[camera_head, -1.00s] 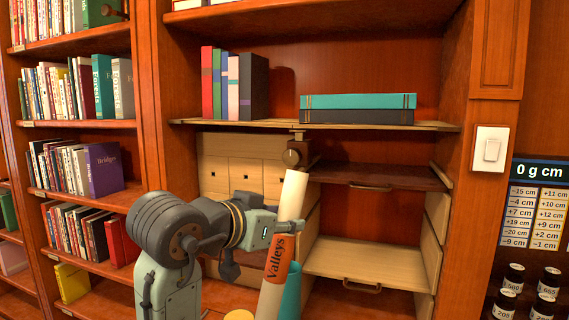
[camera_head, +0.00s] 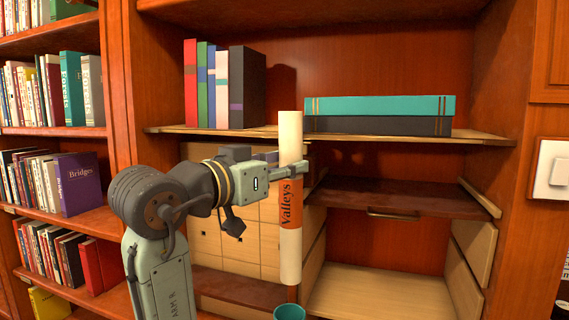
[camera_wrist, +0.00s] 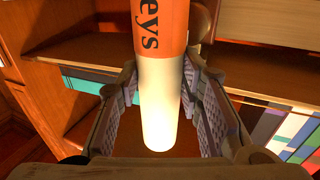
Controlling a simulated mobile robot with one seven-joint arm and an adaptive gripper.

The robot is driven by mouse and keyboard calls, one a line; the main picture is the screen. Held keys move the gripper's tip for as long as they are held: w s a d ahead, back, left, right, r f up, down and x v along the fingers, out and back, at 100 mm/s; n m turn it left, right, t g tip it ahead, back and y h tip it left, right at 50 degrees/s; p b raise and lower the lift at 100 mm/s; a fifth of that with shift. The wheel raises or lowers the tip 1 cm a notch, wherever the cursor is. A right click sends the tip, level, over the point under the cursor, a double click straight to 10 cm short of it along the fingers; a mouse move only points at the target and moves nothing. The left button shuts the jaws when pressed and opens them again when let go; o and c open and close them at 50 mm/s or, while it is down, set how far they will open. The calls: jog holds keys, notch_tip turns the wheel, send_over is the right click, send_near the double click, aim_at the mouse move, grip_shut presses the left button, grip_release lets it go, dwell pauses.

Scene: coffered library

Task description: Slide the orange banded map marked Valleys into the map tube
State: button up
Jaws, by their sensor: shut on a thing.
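The map marked Valleys is a rolled cream cylinder (camera_head: 290,262) with an orange band. It stands upright in the head view. My gripper (camera_head: 291,170) is shut on it just above the band and holds it in the air. The map tube (camera_head: 290,313) is a teal cylinder at the bottom edge of the head view; only its top shows. The map's lower end appears just above the tube's rim, apart from it; exact alignment in depth is unclear. In the wrist view, the map (camera_wrist: 158,105) passes between my gripper's two ridged fingers.
Bookshelves fill the left. A light switch (camera_head: 558,170) is at right.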

jog(key=shift+s+f, duration=0.15)
jog(key=shift+f, duration=0.4)
send_over(285, 276)
jog(key=shift+a+f, duration=0.1)
jog(key=shift+f, duration=2.35)
jog(key=shift+f+b, duration=5.7)
jog(key=shift+f, duration=1.75)
jog(key=o, duration=1.3)
jog(key=v, duration=1.2)
